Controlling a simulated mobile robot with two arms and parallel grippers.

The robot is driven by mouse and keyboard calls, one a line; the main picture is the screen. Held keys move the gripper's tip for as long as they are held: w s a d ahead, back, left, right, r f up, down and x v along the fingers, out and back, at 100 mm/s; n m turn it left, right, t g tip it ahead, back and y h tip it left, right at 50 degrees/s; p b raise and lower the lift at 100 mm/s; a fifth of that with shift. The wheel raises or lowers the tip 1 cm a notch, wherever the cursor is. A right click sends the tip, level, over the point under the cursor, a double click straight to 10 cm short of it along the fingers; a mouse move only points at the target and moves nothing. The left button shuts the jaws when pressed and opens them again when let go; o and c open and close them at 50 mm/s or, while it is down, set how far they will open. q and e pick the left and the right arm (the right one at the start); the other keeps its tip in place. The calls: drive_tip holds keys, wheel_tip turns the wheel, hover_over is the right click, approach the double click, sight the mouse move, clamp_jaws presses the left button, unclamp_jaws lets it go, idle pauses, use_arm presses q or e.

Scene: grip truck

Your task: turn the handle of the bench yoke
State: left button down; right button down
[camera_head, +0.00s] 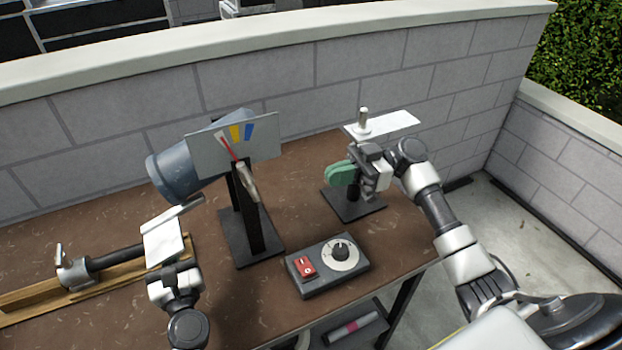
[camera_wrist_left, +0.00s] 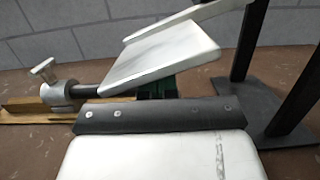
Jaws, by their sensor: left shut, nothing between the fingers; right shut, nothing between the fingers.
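The bench yoke, as far as I can tell, is the black upright stand (camera_head: 252,235) carrying a tilted blue-grey barrel (camera_head: 174,178). A pale handle (camera_head: 247,182) sticks out at its front, below a grey dial plate with coloured bands and a red needle. My left gripper (camera_head: 178,224) is shut, left of the stand and apart from the handle; its pale plate-like fingers fill the left wrist view (camera_wrist_left: 165,55). The stand's black uprights show at the right of that view. My right gripper (camera_head: 372,158) is shut beside a green rounded piece (camera_head: 341,174); its fingertips are hard to make out.
A control box (camera_head: 327,266) with a red switch and black knob lies at the table's front. The green piece stands on a black base (camera_head: 354,206). A wooden board (camera_head: 100,284) with a metal clamp (camera_head: 76,272) lies left. A block wall (camera_head: 300,80) closes the back.

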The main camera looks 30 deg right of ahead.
drive_tip(key=c, duration=1.8)
unclamp_jaws()
drive_tip(key=shift+d, duration=0.45)
drive_tip(key=shift+o, duration=1.2)
drive_tip(key=o, duration=0.6)
drive_tip(key=a+r+m+y, duration=0.2)
drive_tip(key=a, duration=0.4)
drive_tip(key=shift+s+a+r+t, duration=0.15)
drive_tip(key=shift+s+t, duration=0.15)
drive_tip(key=shift+s, duration=0.1)
drive_tip(key=s+a+r+m+t+y, duration=0.3)
drive_tip(key=s+a+r+m+y, duration=0.15)
drive_tip(key=a+m, duration=0.35)
drive_tip(key=n+t+h, duration=1.3)
drive_tip(key=n+h, duration=1.6)
approach(250, 190)
drive_tip(key=shift+y, duration=0.25)
drive_tip(key=w, duration=0.3)
drive_tip(key=w+d, duration=0.1)
drive_tip(key=w, duration=0.3)
drive_tip(key=w+d, duration=0.1)
drive_tip(key=w, duration=0.2)
drive_tip(key=shift+w+d+r, duration=0.1)
drive_tip(key=shift+w, duration=0.25)
